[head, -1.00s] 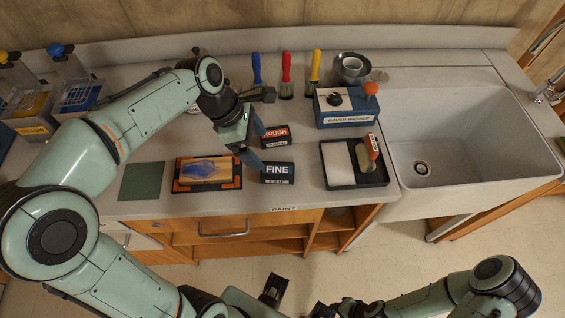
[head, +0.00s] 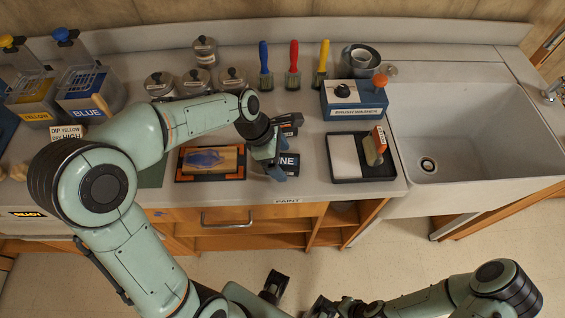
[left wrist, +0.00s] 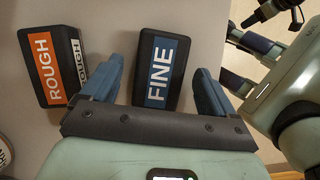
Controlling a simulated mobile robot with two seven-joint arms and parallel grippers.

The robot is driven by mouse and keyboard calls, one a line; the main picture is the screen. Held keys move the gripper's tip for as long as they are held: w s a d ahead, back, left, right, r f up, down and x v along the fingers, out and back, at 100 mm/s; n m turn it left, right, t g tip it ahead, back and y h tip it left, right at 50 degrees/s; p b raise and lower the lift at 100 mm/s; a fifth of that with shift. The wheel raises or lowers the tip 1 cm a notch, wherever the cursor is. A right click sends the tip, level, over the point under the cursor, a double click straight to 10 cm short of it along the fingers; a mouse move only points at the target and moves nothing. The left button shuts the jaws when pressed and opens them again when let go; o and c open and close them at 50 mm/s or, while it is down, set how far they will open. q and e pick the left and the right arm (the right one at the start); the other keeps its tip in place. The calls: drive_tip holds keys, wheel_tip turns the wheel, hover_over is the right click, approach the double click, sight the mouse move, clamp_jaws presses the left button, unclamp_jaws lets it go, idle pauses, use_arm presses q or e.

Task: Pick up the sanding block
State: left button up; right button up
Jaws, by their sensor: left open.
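Two sanding blocks lie on the counter. The one with a blue FINE label (head: 290,163) is partly hidden by my left gripper (head: 272,168) in the head view. In the left wrist view the FINE block (left wrist: 162,70) lies ahead, between the lines of my open, empty blue fingers (left wrist: 157,88). The block with an orange ROUGH label (left wrist: 50,66) lies to its left there, outside the fingers. In the head view the ROUGH block (head: 289,131) is mostly covered by my left wrist. My right arm (head: 430,303) is low at the bottom right; its jaws are unclear.
A framed board with a blue picture (head: 211,160) lies left of the gripper. A black tray (head: 372,174) is to the right, with the sink (head: 470,130) beyond. Brushes, lidded jars and a blue boxed device (head: 353,101) stand behind. Free counter lies between block and tray.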

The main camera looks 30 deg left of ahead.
use_arm(q)
drive_tip(key=shift+f, duration=0.2)
idle(0.6)
drive_tip(key=c, duration=1.2)
